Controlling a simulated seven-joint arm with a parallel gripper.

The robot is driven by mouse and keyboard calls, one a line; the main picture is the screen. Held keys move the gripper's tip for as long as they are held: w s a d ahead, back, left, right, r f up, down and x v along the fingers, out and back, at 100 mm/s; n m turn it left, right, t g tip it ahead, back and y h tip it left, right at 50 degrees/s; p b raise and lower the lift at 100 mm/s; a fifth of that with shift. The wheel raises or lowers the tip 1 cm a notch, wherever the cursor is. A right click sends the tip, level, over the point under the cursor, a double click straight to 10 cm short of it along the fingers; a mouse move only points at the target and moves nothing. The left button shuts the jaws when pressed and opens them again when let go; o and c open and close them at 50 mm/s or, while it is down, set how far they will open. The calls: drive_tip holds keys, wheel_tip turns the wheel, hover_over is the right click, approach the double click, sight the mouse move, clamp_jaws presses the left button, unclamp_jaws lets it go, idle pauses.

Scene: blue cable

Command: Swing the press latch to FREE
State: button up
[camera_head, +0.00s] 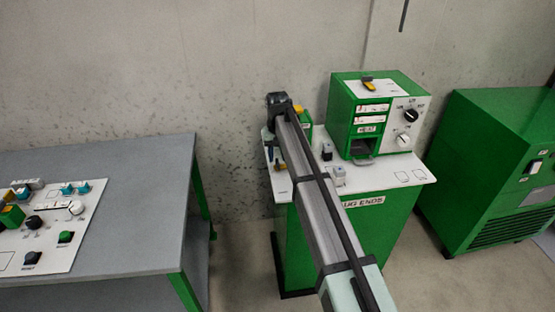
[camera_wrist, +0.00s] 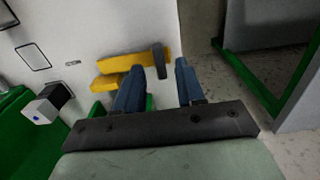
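My gripper (camera_wrist: 160,68) shows in the wrist view with its two blue fingers apart and a clear gap between them. A yellow part (camera_wrist: 118,65) with a short dark bar (camera_wrist: 158,58) lies just beyond the fingertips on the white top; the dark bar lines up with the gap. I cannot tell whether the fingers touch it. This looks like the press latch, but no FREE mark is readable. A bit of green shows between the fingers. In the head view, a small green and yellow device (camera_head: 304,118) stands behind my arm, which partly hides it and the gripper.
A grey table (camera_head: 130,180) with a control panel (camera_head: 50,225) stands left. A green cabinet (camera_head: 490,170) stands right. Floor shows between table and bench.

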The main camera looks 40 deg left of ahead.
drive_tip(key=shift+f, duration=1.05)
clamp_jaws()
